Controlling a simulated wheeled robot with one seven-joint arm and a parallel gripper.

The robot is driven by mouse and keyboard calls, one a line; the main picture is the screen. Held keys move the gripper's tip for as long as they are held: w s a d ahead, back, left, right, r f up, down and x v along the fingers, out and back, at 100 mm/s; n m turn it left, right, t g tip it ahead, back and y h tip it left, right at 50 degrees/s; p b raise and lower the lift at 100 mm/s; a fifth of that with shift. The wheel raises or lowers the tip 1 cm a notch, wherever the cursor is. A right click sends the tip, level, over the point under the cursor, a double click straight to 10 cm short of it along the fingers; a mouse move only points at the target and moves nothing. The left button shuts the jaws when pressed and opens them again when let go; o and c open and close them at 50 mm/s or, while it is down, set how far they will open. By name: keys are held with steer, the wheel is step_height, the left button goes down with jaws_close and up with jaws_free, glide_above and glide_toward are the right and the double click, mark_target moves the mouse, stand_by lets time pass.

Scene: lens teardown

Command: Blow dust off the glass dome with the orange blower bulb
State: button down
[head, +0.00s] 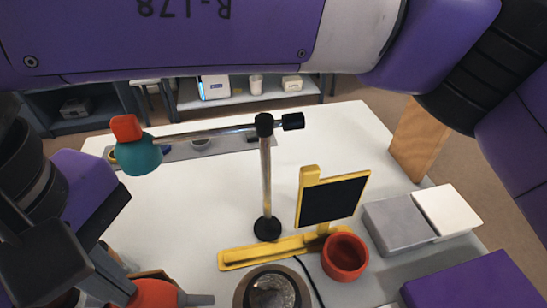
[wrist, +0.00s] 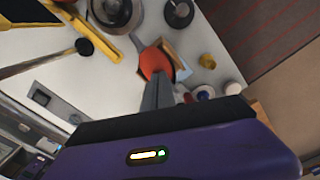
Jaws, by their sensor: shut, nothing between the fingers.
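The orange blower bulb (head: 152,294) lies at the bottom left of the head view, its grey nozzle (head: 197,300) pointing right toward the glass dome. In the wrist view the bulb (wrist: 154,61) is just beyond my fingertips, at a small wooden holder (wrist: 180,64). The glass dome (head: 271,292) sits in a dark round ring at the bottom of the head view, partly cut off. It also shows at the top of the wrist view (wrist: 112,9). My gripper (head: 128,290) is shut and empty, its fingertips close to the bulb. Whether they touch it is unclear.
A metal stand (head: 266,185) with a crossbar and teal-and-orange head rises behind the dome. A yellow bar (head: 240,256), black panel (head: 335,200), red cup (head: 345,257) and grey box (head: 398,222) are around it.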

steer(key=shift+r+p, duration=0.95)
steer(key=shift+r, duration=0.55)
steer(key=shift+f, duration=0.1)
steer(key=shift+f+b, duration=1.25)
steer(key=shift+f, duration=0.25)
steer(key=shift+r, duration=0.15)
steer(key=shift+r+p, duration=1.05)
steer(key=shift+r, duration=0.35)
